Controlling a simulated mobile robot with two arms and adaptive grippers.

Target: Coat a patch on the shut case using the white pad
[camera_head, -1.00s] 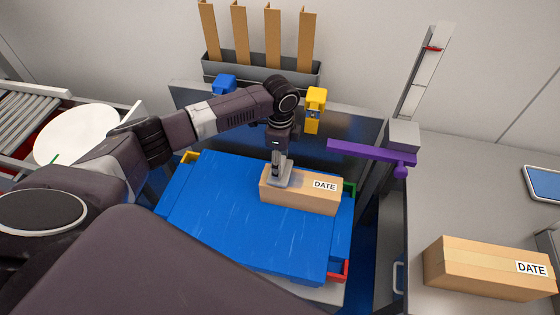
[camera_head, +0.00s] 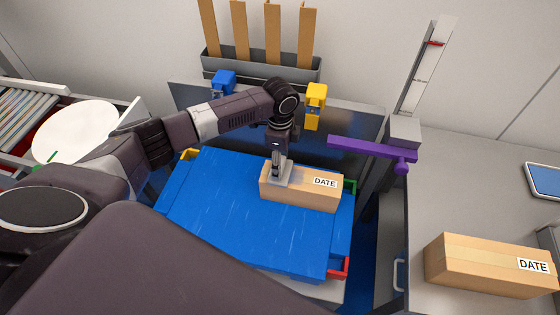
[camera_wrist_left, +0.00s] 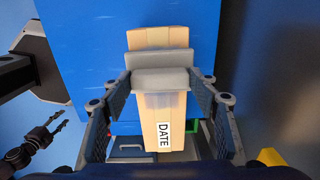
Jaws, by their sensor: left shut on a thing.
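The shut case is a brown cardboard box (camera_head: 310,197) with a DATE label, lying on a blue lidded tub (camera_head: 240,223). The box also shows in the left wrist view (camera_wrist_left: 163,108). My left gripper (camera_head: 279,170) is shut on a pale grey pad (camera_head: 277,180) at the box's left end. In the left wrist view the pad (camera_wrist_left: 160,80) sits between both fingers, over the box top; whether it touches is hard to tell. The pad hides the box surface below it. My right gripper (camera_wrist_left: 58,122) shows small and dark, fingers apart and empty, in the left wrist view only.
Another DATE box (camera_head: 480,268) stands on the grey counter (camera_head: 450,190) at right. A purple bar (camera_head: 370,151) juts out near the tub. A yellow clamp (camera_head: 315,105) and blue clamp (camera_head: 224,82) sit on the panel behind. A white round plate (camera_head: 75,132) is at left.

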